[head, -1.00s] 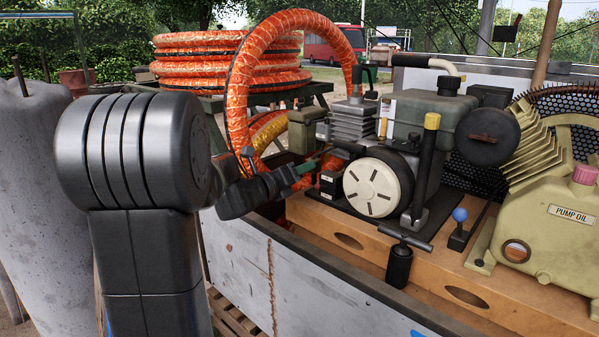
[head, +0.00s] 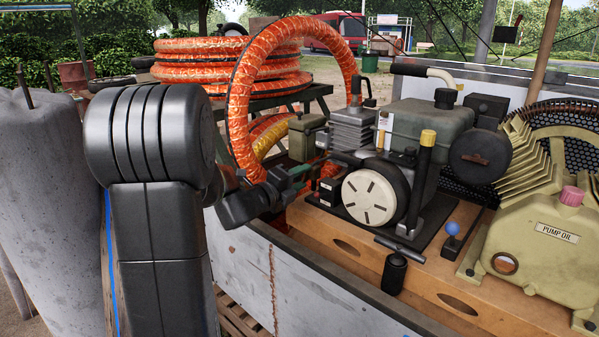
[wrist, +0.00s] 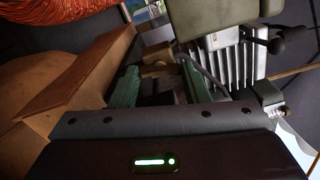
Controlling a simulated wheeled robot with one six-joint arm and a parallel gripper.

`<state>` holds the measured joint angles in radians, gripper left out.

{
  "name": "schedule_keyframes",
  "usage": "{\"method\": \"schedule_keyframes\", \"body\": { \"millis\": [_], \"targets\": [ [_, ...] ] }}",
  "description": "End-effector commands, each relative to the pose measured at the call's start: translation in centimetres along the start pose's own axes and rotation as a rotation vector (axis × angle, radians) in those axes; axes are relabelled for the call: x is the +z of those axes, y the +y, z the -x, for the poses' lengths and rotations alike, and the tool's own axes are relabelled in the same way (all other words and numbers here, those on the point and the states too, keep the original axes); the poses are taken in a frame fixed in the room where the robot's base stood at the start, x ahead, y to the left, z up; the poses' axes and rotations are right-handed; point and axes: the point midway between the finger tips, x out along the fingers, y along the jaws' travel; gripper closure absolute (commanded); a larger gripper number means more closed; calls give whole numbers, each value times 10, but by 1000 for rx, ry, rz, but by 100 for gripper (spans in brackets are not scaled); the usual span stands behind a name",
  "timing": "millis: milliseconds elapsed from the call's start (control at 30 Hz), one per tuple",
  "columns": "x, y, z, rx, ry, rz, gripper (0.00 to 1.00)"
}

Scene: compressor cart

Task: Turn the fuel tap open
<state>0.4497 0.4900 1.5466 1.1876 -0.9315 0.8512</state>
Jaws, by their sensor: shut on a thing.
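The engine with its dark green tank (head: 428,120) and round white recoil cover (head: 371,197) sits on the cart. My gripper (head: 312,170) reaches in from the left, at the engine's left side, beside a small black box. In the wrist view, my gripper's two green fingers (wrist: 160,84) lie either side of a small brass-tan piece (wrist: 155,68), which looks like the fuel tap. The fingers are shut on it, though the contact is in shadow. The tap's handle angle cannot be made out; in the head view the tap is hidden by the gripper and engine parts.
An orange hose (head: 240,110) arches close behind my gripper. The cart's grey side wall (head: 300,285) runs below my arm. The wooden deck (head: 425,285) carries a black T-handled part (head: 394,272), a blue-knobbed lever (head: 452,230) and the yellowish pump (head: 540,260).

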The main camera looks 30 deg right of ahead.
Motion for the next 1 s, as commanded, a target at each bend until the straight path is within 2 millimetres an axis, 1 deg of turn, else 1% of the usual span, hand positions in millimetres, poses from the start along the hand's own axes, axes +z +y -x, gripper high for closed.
{"method": "schedule_keyframes", "body": {
  "millis": [200, 400, 633, 1000],
  "targets": [
    [0, -1, 0, 2, 1, 145, 81],
    [0, 0, 0, 2, 0, 228, 81],
    [0, 1, 0, 2, 0, 269, 81],
    [0, 1, 0, 2, 0, 275, 81]
  ]
}}
